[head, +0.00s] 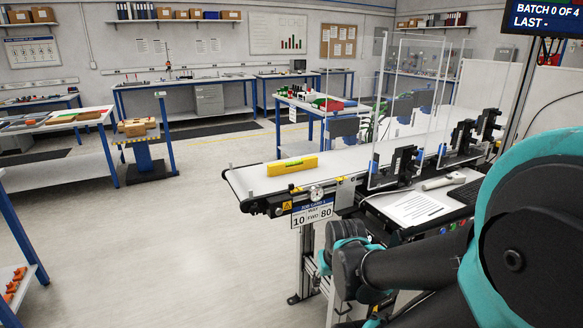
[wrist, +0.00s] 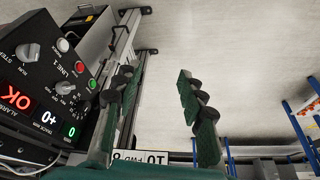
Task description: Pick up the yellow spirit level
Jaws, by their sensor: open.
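In the head view my arm reaches in from the right, below the belt's front side and apart from the spirit level. The gripper's fingers cannot be made out there.
A control panel (wrist: 50,75) with knobs and buttons is close to the left of my gripper. Clear guard panels (head: 405,100) and black side units (head: 398,165) stand along the belt to the right of the level. Open floor (head: 150,240) lies left of the conveyor.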

